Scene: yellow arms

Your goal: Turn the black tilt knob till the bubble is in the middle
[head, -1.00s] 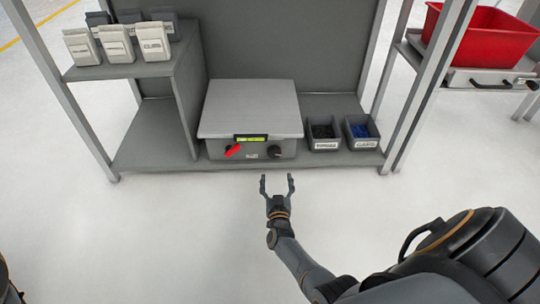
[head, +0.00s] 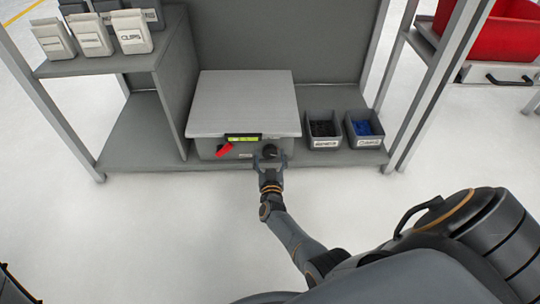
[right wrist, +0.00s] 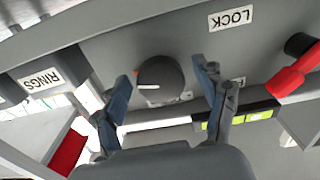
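The black tilt knob (head: 270,151) sits on the front of a grey box with a flat top plate (head: 243,100). In the right wrist view the knob (right wrist: 160,78) shows a white pointer line. My right gripper (head: 269,159) is open at the knob. Its fingers (right wrist: 167,74) stand on either side of the knob, with gaps visible between. A yellow-green bubble level (head: 243,138) is on the box's front edge, left of the knob; it also shows in the right wrist view (right wrist: 250,116). The bubble is too small to place. My left gripper is out of view.
A red lever (head: 224,150) is left of the knob, with a LOCK label (right wrist: 231,18) nearby. Two small bins, one with black parts (head: 323,129) and one with blue (head: 365,128), stand right of the box. A shelf with packets (head: 130,31) is at left.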

